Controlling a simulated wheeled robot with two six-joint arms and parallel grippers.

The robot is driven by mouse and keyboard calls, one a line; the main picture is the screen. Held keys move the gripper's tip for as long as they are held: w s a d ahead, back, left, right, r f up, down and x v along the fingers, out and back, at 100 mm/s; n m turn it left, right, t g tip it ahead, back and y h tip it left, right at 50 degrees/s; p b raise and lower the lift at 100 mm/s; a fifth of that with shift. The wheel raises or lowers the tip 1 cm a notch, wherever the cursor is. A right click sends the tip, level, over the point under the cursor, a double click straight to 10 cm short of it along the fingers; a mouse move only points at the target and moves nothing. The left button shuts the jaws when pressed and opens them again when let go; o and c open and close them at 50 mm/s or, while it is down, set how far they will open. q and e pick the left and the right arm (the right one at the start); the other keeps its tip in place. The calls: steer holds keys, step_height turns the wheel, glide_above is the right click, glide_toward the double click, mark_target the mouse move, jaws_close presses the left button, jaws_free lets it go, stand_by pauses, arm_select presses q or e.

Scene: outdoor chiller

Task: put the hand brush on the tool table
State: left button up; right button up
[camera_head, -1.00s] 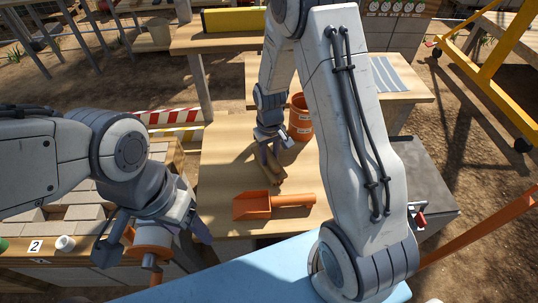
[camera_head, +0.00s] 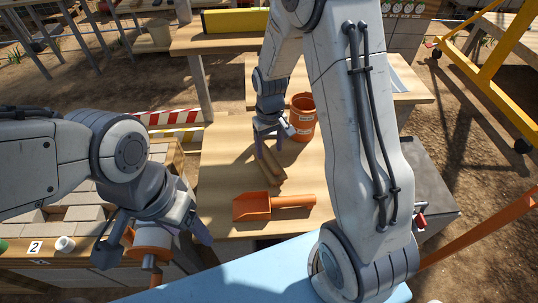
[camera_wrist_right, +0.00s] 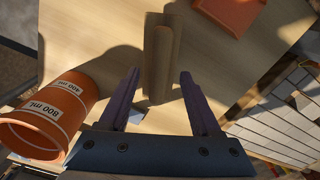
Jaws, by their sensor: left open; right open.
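The wooden hand brush (camera_head: 270,166) lies on a light wood table (camera_head: 222,165), which looks like the tool table. It also shows in the right wrist view (camera_wrist_right: 160,55), its near end in the gap between my fingers. My right gripper (camera_head: 270,138) is open just above the brush's far end; the right wrist view shows its two purple fingers (camera_wrist_right: 160,78) spread, with clear space between each finger and the brush. My left gripper (camera_head: 155,245) is open at the lower left, around or in front of an orange-and-white cylinder (camera_head: 152,238); contact cannot be told.
An orange scoop (camera_head: 255,206) lies on the table in front of the brush. An orange measuring bucket (camera_head: 303,118) stands close beside my right gripper; it also shows in the right wrist view (camera_wrist_right: 55,115). A blue surface (camera_head: 230,275) is nearest me. The table's left part is clear.

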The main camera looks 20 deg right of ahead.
step_height(320, 180, up, 7)
steer(key=s+a+r+n, duration=0.3)
steer(key=s+a+r, duration=0.3)
steer(key=s+a, duration=0.45)
steer(key=s+a+n, duration=0.1)
steer(key=s, duration=0.5)
steer(key=s+a+r+n+y, duration=0.1)
steer(key=s+a+n, duration=0.1)
steer(key=s, duration=0.5)
steer(key=shift+a+r, duration=0.25)
steer(key=shift+r+p, duration=0.9)
